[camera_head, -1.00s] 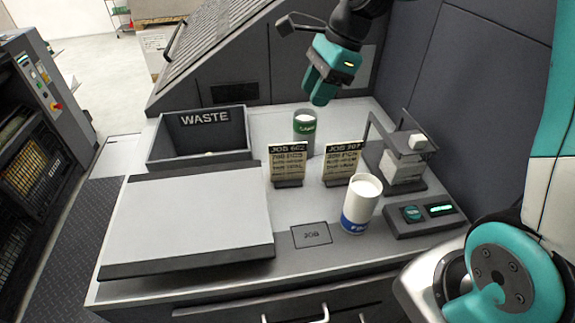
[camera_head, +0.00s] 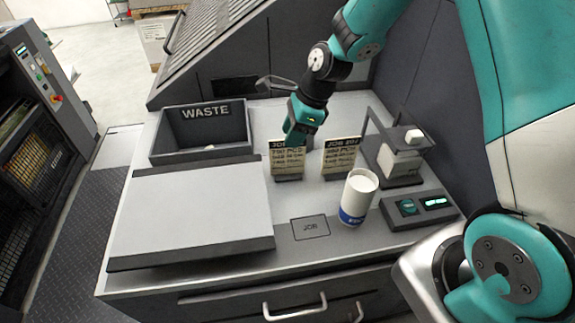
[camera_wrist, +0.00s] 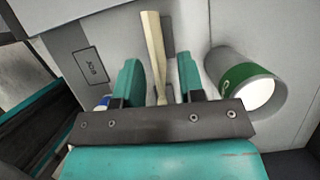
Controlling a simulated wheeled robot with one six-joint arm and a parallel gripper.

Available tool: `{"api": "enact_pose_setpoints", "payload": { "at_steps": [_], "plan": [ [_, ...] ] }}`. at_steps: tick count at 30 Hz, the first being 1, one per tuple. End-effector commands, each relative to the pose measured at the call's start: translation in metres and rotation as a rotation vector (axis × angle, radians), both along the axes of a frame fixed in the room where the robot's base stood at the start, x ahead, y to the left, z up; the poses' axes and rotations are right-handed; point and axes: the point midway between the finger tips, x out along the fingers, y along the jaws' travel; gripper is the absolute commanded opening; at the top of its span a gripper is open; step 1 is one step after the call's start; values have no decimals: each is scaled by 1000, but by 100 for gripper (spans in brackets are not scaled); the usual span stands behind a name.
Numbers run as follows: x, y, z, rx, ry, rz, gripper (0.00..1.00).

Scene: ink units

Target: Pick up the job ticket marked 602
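The left job ticket (camera_head: 287,161) is a cream card with dark print, upright in a dark base. My gripper now covers part of its heading, which read JOB 602 in the earlier head view. My gripper (camera_head: 294,137) is at the ticket's top edge. In the wrist view, a cream card (camera_wrist: 153,45) shows nearly edge-on between the two teal fingers of my gripper (camera_wrist: 159,68). The fingers stand apart, with gaps on both sides of the card. A second ticket (camera_head: 340,158), headed JOB 20-something, stands to the right.
A white cup with a blue band (camera_head: 357,197) stands in front of the right ticket. A green-banded container (camera_wrist: 247,76) is close beside the fingers in the wrist view. The waste bin (camera_head: 156,146) is left; a plate marked JOB (camera_head: 310,228) lies in front.

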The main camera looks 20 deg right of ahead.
Motion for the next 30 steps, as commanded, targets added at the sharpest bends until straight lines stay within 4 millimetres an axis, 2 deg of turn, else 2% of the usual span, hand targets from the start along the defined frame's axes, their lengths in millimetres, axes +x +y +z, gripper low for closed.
{"api": "enact_pose_setpoints", "payload": {
  "at_steps": [4,8,16,17,21,30],
  "plan": [
    [-4,13,-18,-1,8,4,36],
    [-1,18,-34,-1,4,2,36],
    [0,19,-39,-1,1,0,36],
    [0,19,-39,-1,1,0,34],
    [0,19,-39,-1,1,0,2],
    [0,19,-38,-1,1,0,0]
  ]
}}
